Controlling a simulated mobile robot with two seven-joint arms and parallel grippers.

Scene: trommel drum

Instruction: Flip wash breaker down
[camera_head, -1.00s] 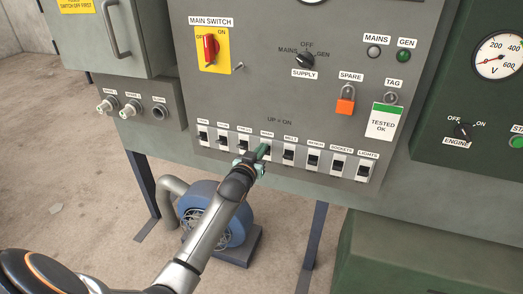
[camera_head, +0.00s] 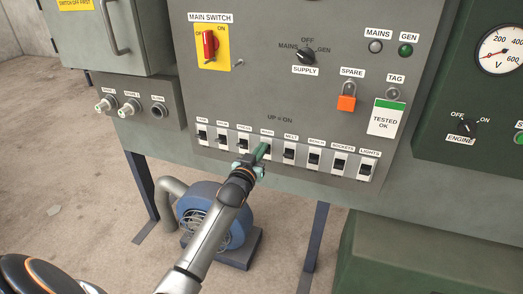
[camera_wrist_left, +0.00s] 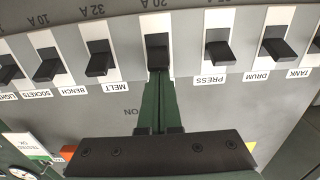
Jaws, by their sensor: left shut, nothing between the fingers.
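The wash breaker (camera_head: 267,148) is a black lever on a white body, in the row of breakers on the grey panel. It also shows in the left wrist view (camera_wrist_left: 157,57), upside down, between the melt and press breakers. Its lever seems to point up like its neighbours; the fingertips hide its upper end. My left gripper (camera_head: 262,151) is at this breaker, its green fingers together and empty. In the left wrist view the fingertips (camera_wrist_left: 159,76) meet the lever's label-side end; whether they touch cannot be told. My right gripper is not in view.
The melt breaker (camera_head: 289,154) and press breaker (camera_head: 244,144) stand close on either side. Above are a red main switch (camera_head: 209,46), a supply knob (camera_head: 306,57) and an orange padlock (camera_head: 346,103). A blue blower (camera_head: 206,207) stands below.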

